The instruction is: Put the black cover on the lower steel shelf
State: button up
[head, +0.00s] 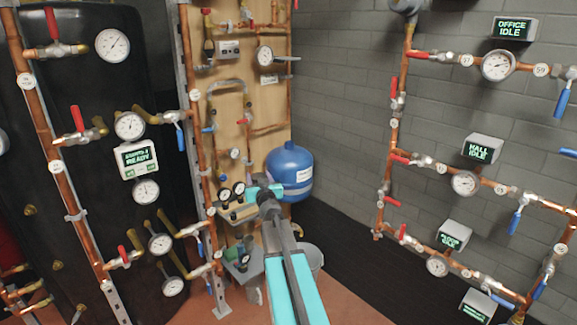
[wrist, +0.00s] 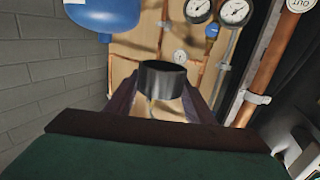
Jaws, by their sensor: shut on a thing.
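The black cover (wrist: 163,76) is a short dark cylinder between the two fingers of my gripper (wrist: 162,98) in the wrist view. My gripper is shut on it and holds it up in front of the wooden board. In the head view my gripper (head: 262,193) is at the end of my arm, beside a small shelf with gauges; the cover cannot be told apart there. The lower steel shelf (head: 251,278) seems to be the one below, with small green items on it. My arm hides part of it.
A blue tank (head: 289,171) stands close to the right of my gripper. Copper pipes and valves run up the wooden board (head: 228,108). A large black tank (head: 85,130) is at the left. A pale bucket (head: 312,258) is on the floor behind my arm.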

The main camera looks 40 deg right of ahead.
jog(key=a+f+n+t+y, duration=0.15)
jog(key=a+y, duration=0.25)
jog(key=a, duration=0.4)
jog(key=a+f+n+y, duration=0.2)
jog(key=a+n+y, duration=0.1)
jog(key=a, duration=0.6)
jog(key=a+f+n+y, duration=0.2)
jog(key=a+n+y, duration=0.15)
jog(key=a, duration=0.45)
jog(key=s+a+f+n+g+y, duration=0.1)
jog(key=s+a+n+g+y, duration=0.2)
jog(key=s+a+y, duration=0.3)
jog(key=s+a+f+n+g+y, duration=0.1)
jog(key=s+a+n+g+y, duration=0.3)
jog(key=s+a, duration=0.4)
jog(key=a+n+y, duration=0.1)
jog(key=a, duration=0.5)
jog(key=shift+f+y, duration=0.15)
jog(key=shift+y, duration=0.2)
